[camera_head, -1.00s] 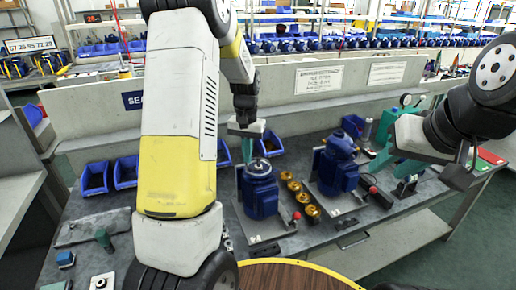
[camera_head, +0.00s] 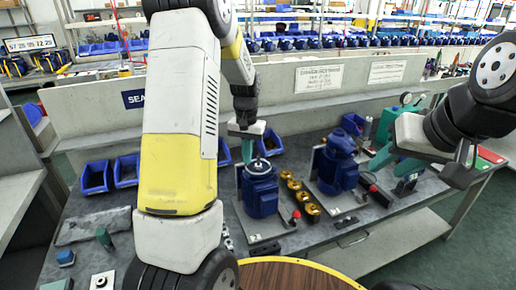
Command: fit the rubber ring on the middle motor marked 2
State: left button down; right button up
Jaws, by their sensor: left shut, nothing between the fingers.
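The blue motor marked 2 (camera_head: 261,196) stands upright on its base plate in the middle of the bench. A round fitting (camera_head: 259,168) shows on its top; I cannot tell whether the rubber ring is part of it, and I make out no separate ring. My left gripper (camera_head: 247,154) points down just behind and above the motor's top, shut and empty. My left arm hides the bench left of motor 2.
Several brass parts (camera_head: 294,186) stand between the two motors. Red-knobbed levers (camera_head: 296,215) are beside the base plates. Blue bins (camera_head: 96,178) line the back left, with another bin (camera_head: 270,144) behind motor 2. A grey partition (camera_head: 300,112) bounds the bench's back. A round wooden top (camera_head: 290,275) is at the front.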

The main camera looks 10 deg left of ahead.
pick_arm(q)
jog(key=shift+f, duration=0.15)
jog(key=c, duration=2.1)
grip_release()
jog(key=o, duration=0.4)
notch_tip(320, 180, up, 9)
